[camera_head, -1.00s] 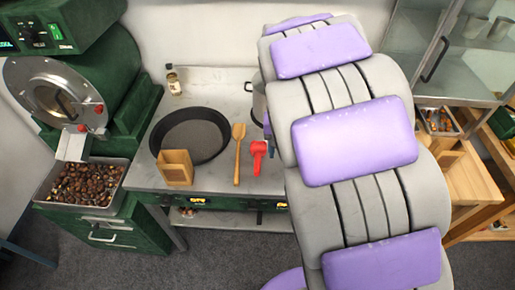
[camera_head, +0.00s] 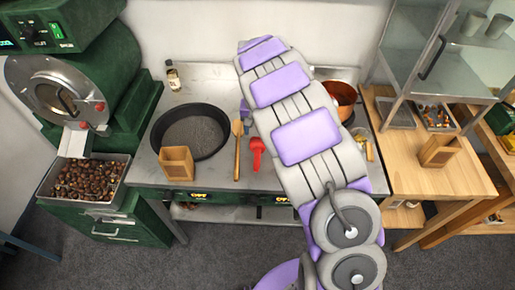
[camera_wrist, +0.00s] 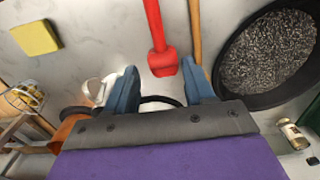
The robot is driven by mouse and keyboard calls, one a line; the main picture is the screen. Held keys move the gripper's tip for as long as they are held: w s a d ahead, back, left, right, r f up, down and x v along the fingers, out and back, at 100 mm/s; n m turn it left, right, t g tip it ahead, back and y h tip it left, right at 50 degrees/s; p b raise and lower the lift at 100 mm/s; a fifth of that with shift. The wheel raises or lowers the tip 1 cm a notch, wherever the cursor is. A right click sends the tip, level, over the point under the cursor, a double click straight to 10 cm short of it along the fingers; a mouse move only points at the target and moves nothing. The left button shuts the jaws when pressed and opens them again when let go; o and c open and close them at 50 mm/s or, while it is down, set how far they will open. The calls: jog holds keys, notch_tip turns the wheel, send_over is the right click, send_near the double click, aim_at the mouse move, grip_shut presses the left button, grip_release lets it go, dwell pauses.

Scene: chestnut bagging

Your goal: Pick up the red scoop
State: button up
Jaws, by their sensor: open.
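The red scoop (camera_head: 257,152) lies on the metal table, just right of a wooden spoon (camera_head: 238,150). In the wrist view the red scoop (camera_wrist: 160,48) lies ahead of my gripper (camera_wrist: 166,84), between the lines of its two blue fingers, with its wider end nearest to them. The fingers are apart and nothing is between them. In the head view my arm reaches over the table, and the gripper is mostly hidden behind it, with a bit of blue beside the arm near the scoop.
A dark pan (camera_head: 190,133) and a wooden box (camera_head: 176,163) stand left of the spoon. A copper pot (camera_head: 343,98) is right of my arm. A yellow sponge (camera_wrist: 36,37) and a small bottle (camera_wrist: 291,134) show in the wrist view. A chestnut tray (camera_head: 50,190) is far left.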

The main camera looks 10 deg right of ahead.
aim_at(257, 154)
notch_tip(257, 154, down, 10)
jog(key=shift+r+b, duration=0.1)
jog(key=shift+b, duration=0.7)
jog(key=f, duration=0.2)
jog(key=f+b, duration=0.1)
jog(key=f, duration=0.2)
jog(key=shift+s+d+f, duration=0.1)
jog(key=shift+s+d, duration=0.05)
jog(key=shift+s, duration=0.05)
grip_shut()
